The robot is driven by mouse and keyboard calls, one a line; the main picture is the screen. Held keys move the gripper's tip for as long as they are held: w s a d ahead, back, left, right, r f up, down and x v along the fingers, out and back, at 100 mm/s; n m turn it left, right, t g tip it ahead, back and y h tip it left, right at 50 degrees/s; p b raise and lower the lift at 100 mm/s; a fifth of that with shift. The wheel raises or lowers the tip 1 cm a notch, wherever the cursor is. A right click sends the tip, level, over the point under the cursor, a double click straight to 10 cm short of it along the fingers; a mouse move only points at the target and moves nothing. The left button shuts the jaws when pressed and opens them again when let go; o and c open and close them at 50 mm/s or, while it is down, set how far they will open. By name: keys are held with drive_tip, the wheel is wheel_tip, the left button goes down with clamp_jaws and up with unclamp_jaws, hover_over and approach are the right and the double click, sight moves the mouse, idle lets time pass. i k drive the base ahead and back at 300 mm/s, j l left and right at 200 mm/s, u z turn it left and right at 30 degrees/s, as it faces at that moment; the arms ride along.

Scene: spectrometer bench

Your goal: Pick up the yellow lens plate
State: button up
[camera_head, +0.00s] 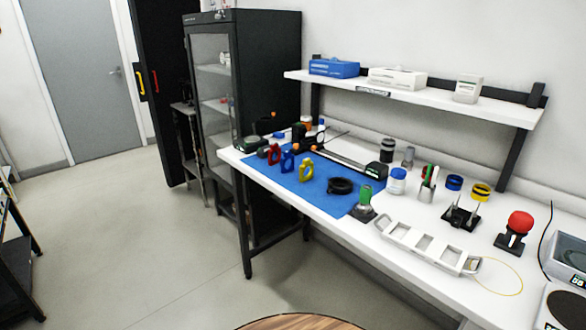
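The yellow lens plate (306,170) stands upright on the blue mat (318,196) on the white bench. It looks like a small ring-shaped plate. A blue plate (287,161) and a red plate (274,154) of similar shape stand to its left in a row. A black ring-shaped object (340,186) lies on the mat to its right. Nothing covers the yellow plate from this side. My gripper is not in view.
A green-topped device (364,202) stands at the mat's right edge. A white slotted rack (425,244) lies along the bench front, and a red-knobbed stand (516,230) is farther right. A shelf (420,97) overhangs the back. The mat's front strip is clear.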

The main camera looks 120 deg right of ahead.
sight(306, 171)
drive_tip(key=z, duration=4.25)
